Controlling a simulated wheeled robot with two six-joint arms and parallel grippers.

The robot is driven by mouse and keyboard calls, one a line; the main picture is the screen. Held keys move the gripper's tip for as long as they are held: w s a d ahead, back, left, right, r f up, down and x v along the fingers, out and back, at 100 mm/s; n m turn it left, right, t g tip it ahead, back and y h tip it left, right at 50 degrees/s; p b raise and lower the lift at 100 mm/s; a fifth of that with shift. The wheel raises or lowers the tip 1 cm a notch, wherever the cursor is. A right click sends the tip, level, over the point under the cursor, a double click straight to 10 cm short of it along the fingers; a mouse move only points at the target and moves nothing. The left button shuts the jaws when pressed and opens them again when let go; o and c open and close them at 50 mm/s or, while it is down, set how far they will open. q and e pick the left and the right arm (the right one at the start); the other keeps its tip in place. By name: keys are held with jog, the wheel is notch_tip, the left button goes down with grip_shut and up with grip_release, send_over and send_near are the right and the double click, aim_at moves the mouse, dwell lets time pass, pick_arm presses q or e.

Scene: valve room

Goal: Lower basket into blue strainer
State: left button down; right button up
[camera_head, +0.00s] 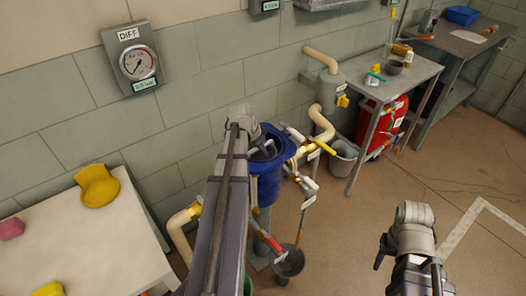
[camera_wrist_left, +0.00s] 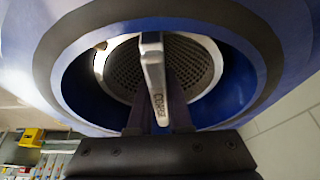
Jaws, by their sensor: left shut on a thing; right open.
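The blue strainer (camera_head: 268,188) stands upright on the pipework, with its top open. Its blue body and dark ring around the mouth fill the left wrist view (camera_wrist_left: 275,75). My left gripper (camera_head: 260,143) is over the strainer mouth. It is shut on the upright metal handle of the basket (camera_wrist_left: 203,68), whose perforated mesh shows inside the round opening. How deep the basket sits is hidden; a bright gap shows at its left edge. My right gripper (camera_head: 385,251) is apart from the strainer, low at the right, holding nothing visible.
A pale table (camera_head: 70,240) with a yellow round part (camera_head: 97,186) stands at the left. A yellow-handled valve (camera_head: 325,147) and pipes crowd the strainer's right side. A dark bucket (camera_head: 289,262) is below. A gauge (camera_head: 137,62) hangs on the wall. Floor at the right is clear.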

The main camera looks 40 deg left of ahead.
pick_arm(q)
jog(key=shift+c, duration=1.8)
grip_release()
notch_tip(320, 180, up, 7)
jog(key=p, duration=0.7)
